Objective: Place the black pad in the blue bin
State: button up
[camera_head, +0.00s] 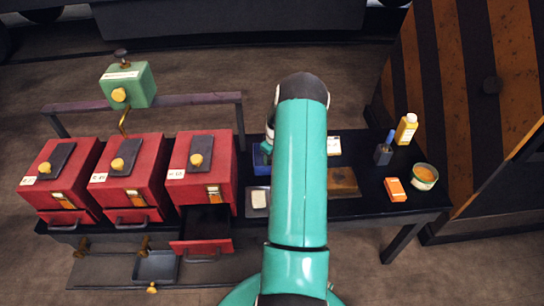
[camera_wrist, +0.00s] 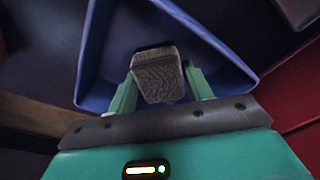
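The black pad (camera_wrist: 158,78) shows in the wrist view as a dark block with a grey, textured face. It sits between the two green fingers of my gripper (camera_wrist: 160,88), which appear closed against its sides. The blue bin (camera_wrist: 92,55) spreads behind and around the pad, and the pad is over or within its opening; the exact height is hard to tell. In the head view a small part of the blue bin (camera_head: 260,160) shows on the black table, left of my arm. My arm hides most of my gripper and the pad there.
Red drawer boxes (camera_head: 127,175) stand left of the bin, one with its drawer (camera_head: 203,247) pulled out. A small tray with a white block (camera_head: 259,199) lies in front.

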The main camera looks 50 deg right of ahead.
jog(key=shift+o, duration=1.4)
notch_tip(320, 180, up, 12)
jog(key=s, duration=0.1)
jog(key=w+a+r+t+h, duration=0.1)
jog(key=w+a+r, duration=0.1)
jog(key=a+r, duration=1)
jog(key=w+a+r, duration=0.2)
jog(key=a+r, duration=0.8)
jog(key=a, duration=0.4)
jog(key=s+a+r+t, duration=0.1)
jog(key=s+a+r, duration=0.2)
jog(key=s+a, duration=0.5)
jog(key=s+a+r+t+y, duration=0.1)
jog(key=s+a+r+t, duration=0.1)
jog(key=s+a, duration=0.7)
jog(key=a+r, duration=0.1)
jog(key=a, duration=0.4)
jog(key=shift+a+r+n, duration=0.25)
jog(key=shift+a+n, duration=0.05)
jog(key=shift+n, duration=0.1)
